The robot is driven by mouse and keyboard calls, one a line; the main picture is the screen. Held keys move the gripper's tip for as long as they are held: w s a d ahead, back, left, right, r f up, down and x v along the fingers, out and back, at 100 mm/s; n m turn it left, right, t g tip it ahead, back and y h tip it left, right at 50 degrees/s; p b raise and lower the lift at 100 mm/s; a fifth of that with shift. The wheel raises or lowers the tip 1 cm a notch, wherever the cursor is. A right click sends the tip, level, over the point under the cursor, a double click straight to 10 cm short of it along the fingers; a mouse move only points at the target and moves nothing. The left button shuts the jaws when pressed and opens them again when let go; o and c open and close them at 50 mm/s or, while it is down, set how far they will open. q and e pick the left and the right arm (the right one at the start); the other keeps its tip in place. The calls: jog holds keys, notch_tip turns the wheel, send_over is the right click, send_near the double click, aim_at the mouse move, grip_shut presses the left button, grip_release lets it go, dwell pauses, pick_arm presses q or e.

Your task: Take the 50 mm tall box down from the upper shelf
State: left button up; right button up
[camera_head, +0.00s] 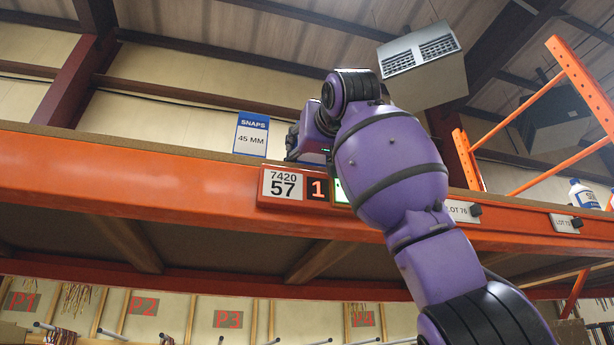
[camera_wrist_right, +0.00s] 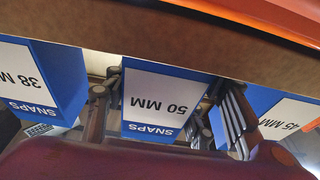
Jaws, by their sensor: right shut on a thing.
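The 50 mm box (camera_wrist_right: 161,103) is blue with a white label reading SNAPS 50 MM. It shows upside down in the middle of the right wrist view, its lower part at the upper shelf's edge. My right gripper (camera_wrist_right: 165,112) has one finger on each side of it and is shut on it. Whether the box is clear of the shelf surface, I cannot tell. In the head view my right gripper (camera_head: 308,140) is at the upper shelf (camera_head: 120,175), just above the orange beam, and my purple arm hides most of it. My left gripper is not in view.
A 45 mm box (camera_head: 251,136) stands left of my gripper in the head view; it also shows in the wrist view (camera_wrist_right: 288,115). A 38 mm box (camera_wrist_right: 38,80) stands on the other side. A white bottle (camera_head: 583,195) stands far right. The orange beam runs below.

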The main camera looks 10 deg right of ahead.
jog(key=shift+s+r, duration=0.15)
jog(key=shift+r, duration=0.45)
jog(key=shift+s, duration=0.2)
jog(key=s, duration=1.6)
jog(key=shift+s+d, duration=0.25)
jog(key=shift+s, duration=0.05)
